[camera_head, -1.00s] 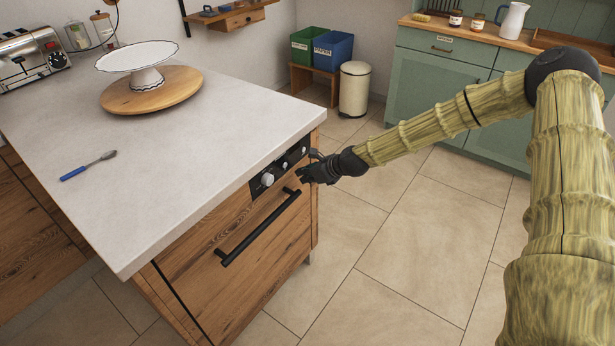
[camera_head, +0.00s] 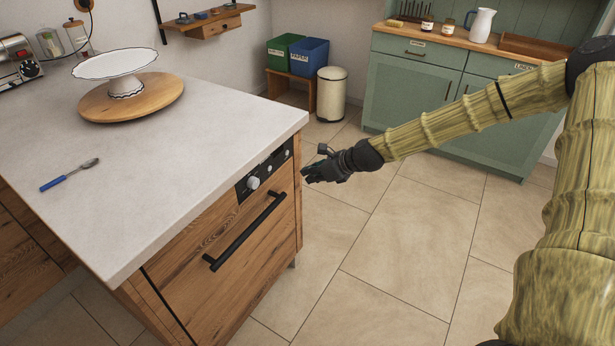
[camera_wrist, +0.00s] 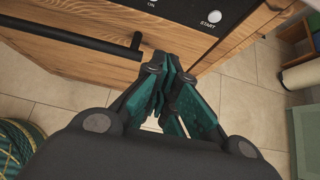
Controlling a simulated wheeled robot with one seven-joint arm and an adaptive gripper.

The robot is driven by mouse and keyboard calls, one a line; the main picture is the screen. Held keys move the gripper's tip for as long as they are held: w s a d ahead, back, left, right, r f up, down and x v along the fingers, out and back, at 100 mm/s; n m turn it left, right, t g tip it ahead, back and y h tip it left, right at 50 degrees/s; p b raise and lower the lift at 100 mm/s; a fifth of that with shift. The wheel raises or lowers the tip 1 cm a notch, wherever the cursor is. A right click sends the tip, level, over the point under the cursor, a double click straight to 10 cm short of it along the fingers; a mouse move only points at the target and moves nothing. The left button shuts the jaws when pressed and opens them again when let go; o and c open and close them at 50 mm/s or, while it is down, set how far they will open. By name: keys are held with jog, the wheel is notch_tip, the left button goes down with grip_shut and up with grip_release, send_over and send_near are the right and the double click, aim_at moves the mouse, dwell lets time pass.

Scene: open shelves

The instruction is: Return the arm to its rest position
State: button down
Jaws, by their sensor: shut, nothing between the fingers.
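My gripper (camera_head: 308,174) is shut and empty in the head view. It hovers just right of the wooden appliance front, near its control panel (camera_head: 262,172). My arm reaches in from the right side of the picture. In the wrist view, my gripper's dark and teal fingers (camera_wrist: 165,62) are together, with the wooden front and its black handle (camera_wrist: 80,38) close ahead and to the left. The handle also shows in the head view (camera_head: 244,232), apart from the fingers.
A cream bin (camera_head: 331,95) and a green cabinet (camera_head: 412,85) stand at the back. The tiled floor (camera_head: 400,250) is clear.

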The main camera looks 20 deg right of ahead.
jog(key=s+a+f+n+g+h, duration=0.1)
jog(key=s+a+f+n+g, duration=0.15)
jog(key=s+f+n, duration=0.35)
jog(key=s+a+f+n+g+h, duration=0.1)
jog(key=s+a+f+n, duration=0.25)
jog(key=s+f, duration=0.4)
jog(key=s+a+f+n+g+h, duration=0.1)
jog(key=s+a+f+n+g, duration=0.1)
jog(key=s+a+f+n, duration=0.45)
jog(key=s+d+f+n+g+h, duration=0.1)
jog(key=s+n, duration=0.5)
jog(key=s, duration=0.6)
jog(key=s+d+f+n+g+h+p, duration=0.1)
jog(key=s+n, duration=0.5)
jog(key=s, duration=0.7)
notch_tip(320, 180, down, 3)
jog(key=shift+s+d+r+n+g+h, duration=0.15)
jog(key=shift+s+d+n+g+h, duration=0.2)
jog(key=shift+d, duration=0.2)
